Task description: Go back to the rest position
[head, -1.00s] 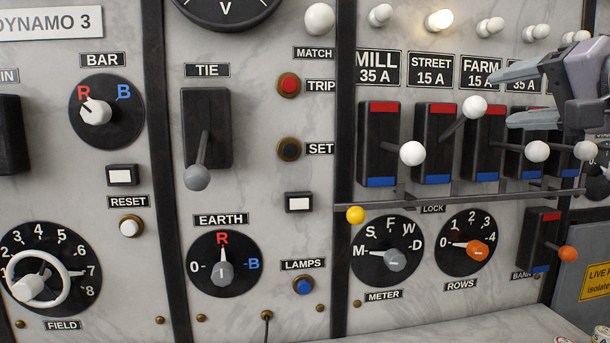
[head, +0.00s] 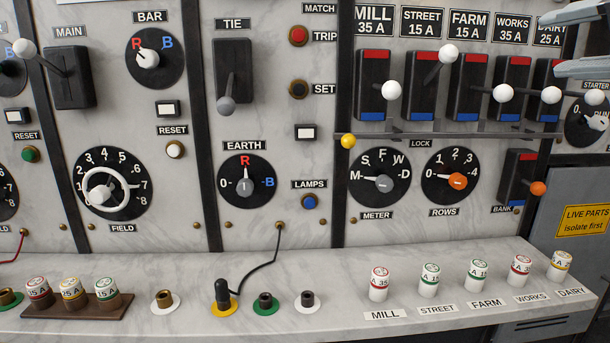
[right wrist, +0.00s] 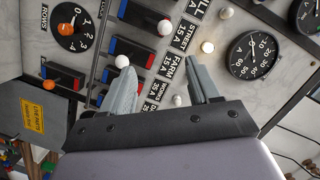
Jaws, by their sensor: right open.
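My right gripper (head: 585,42) is at the upper right edge of the head view, in front of the feeder switches at the right end of the panel. In the right wrist view its two fingers (right wrist: 163,85) are spread apart with nothing between them. Behind them are the FARM label (right wrist: 166,68) and the feeder switches. Its tips look clear of the switch knobs. In the head view the STREET switch (head: 435,90) has its white knob up, and the MILL switch (head: 373,90) has its knob lower. My left gripper is out of view.
A marble ledge (head: 340,320) runs along the panel's foot. Several fuses stand on it, with a brown fuse rack (head: 75,308) at the left. A black plug (head: 222,295) with a cable stands on the yellow socket. The lock bar (head: 440,135) runs under the feeder switches.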

